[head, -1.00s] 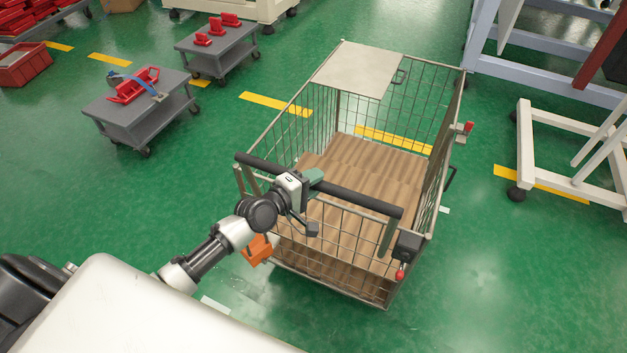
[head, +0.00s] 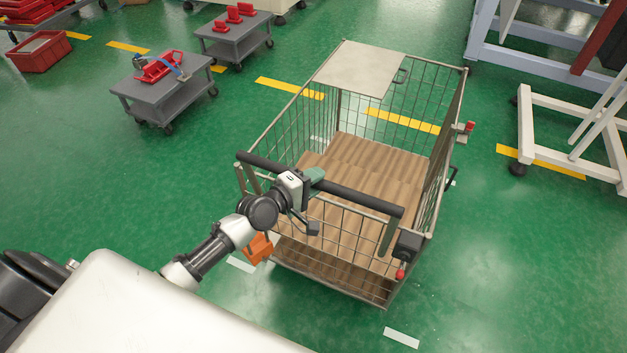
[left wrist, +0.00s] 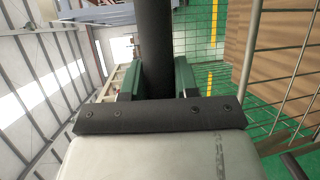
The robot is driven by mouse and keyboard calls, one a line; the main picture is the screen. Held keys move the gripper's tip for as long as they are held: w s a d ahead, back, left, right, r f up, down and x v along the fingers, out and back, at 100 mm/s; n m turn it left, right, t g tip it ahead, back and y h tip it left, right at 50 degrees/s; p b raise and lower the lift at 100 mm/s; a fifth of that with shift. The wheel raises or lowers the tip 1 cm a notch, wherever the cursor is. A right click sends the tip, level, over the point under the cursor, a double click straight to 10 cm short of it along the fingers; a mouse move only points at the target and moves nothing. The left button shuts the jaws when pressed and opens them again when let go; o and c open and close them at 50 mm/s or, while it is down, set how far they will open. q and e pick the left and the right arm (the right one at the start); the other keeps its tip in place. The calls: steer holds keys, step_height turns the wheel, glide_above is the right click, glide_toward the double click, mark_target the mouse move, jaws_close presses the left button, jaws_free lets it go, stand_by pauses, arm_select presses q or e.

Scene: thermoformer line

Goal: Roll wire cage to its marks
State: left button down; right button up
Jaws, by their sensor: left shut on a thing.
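The wire cage (head: 447,130) stands upright on the floor in the middle of the head view, with a brown slatted floor (head: 375,160) and a pale plate on its far top edge. A black handle bar (head: 355,199) runs along its near top edge. My left gripper (head: 314,179) is shut around this bar; in the left wrist view the bar (left wrist: 155,45) passes between its green fingers. White floor marks lie at the cage's near left corner (head: 240,264) and in front of its near side (head: 402,337). Another pale strip (head: 318,139) shows through the mesh. My right gripper is out of view.
Grey carts (head: 160,98) with red parts stand at the left and far left. A white wheeled frame (head: 525,130) is close on the right, below a blue-grey machine frame (head: 540,60). Yellow dashes (head: 290,88) cross the floor. The floor at the lower right is clear.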

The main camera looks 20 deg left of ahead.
arm_select(q)
steer(key=shift+s+f, duration=0.1)
steer(key=shift+s, duration=0.15)
steer(key=c, duration=0.8)
jaws_free()
steer(key=shift+w, duration=0.1)
steer(key=shift+c, duration=0.2)
steer(key=b+v, duration=0.1)
steer(key=v, duration=0.9)
steer(key=shift+s, duration=0.4)
steer(key=shift+a, duration=0.1)
